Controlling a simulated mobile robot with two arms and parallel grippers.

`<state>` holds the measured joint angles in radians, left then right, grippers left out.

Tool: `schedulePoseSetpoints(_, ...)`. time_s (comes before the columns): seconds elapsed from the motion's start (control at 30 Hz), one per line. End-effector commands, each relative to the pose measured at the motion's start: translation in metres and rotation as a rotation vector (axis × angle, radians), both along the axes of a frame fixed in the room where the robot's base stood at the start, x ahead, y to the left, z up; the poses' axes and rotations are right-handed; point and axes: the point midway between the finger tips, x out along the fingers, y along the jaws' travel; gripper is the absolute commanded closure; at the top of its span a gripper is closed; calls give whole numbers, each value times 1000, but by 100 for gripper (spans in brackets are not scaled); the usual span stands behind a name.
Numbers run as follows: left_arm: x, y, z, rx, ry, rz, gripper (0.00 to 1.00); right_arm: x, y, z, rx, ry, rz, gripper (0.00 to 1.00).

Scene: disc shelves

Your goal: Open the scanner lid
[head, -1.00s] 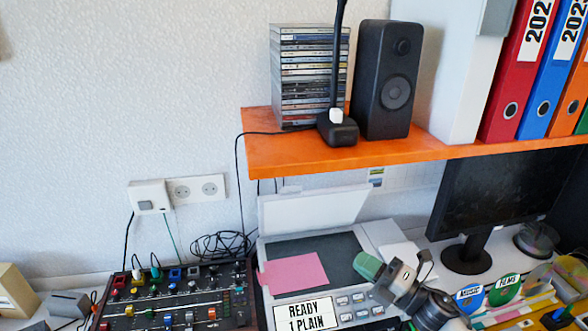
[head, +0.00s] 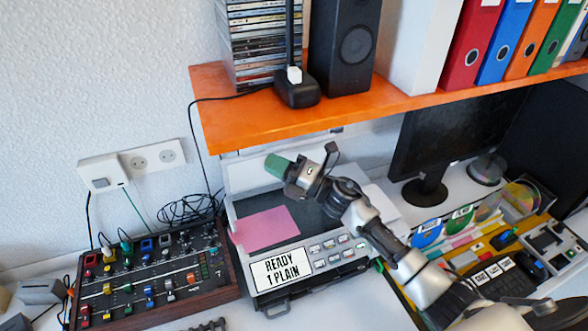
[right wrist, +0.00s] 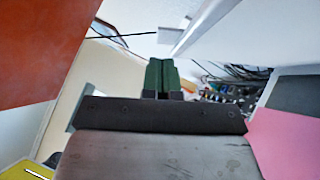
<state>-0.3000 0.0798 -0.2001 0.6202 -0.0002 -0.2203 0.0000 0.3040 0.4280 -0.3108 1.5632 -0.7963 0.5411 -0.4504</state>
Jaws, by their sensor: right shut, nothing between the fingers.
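The scanner (head: 235,210) stands on the desk below the orange shelf. Its white lid (head: 240,175) is raised and stands steeply at the back, and the dark glass (head: 310,215) shows. A pink sheet (head: 266,229) lies over the left part of the glass. My right gripper (head: 277,166), with green fingertips, is shut and empty, in front of the raised lid and above the glass; I cannot tell whether it touches the lid. In the right wrist view its green fingertips (right wrist: 160,76) are together, near a white panel that looks like the lid. My left gripper is not in view.
The orange shelf (head: 225,115) overhangs the back of the scanner, bearing CD cases (head: 255,40), a black speaker (head: 346,45) and binders. A mixer (head: 150,275) stands left of the scanner. A monitor (head: 455,130) and a desk organiser stand to the right.

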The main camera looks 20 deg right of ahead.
Motion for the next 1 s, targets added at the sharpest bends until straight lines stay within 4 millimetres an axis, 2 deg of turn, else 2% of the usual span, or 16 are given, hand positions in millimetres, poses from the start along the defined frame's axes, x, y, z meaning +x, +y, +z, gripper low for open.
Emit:
schedulePoseSetpoints(0.03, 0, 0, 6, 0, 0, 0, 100, 8, -1, 7, 0, -1, -1, 100)
schedulePoseSetpoints(0.2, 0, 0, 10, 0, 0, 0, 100, 22, -1, 10, 0, 0, 0, 100)
schedulePoseSetpoints(0.63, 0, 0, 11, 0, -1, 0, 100, 26, -1, 11, 0, 1, 0, 100)
schedulePoseSetpoints(0.77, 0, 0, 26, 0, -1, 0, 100, 36, -1, 22, -3, 43, 1, 100)
schedulePoseSetpoints(1.0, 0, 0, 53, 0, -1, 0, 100, 69, -1, 34, -3, 188, 1, 100)
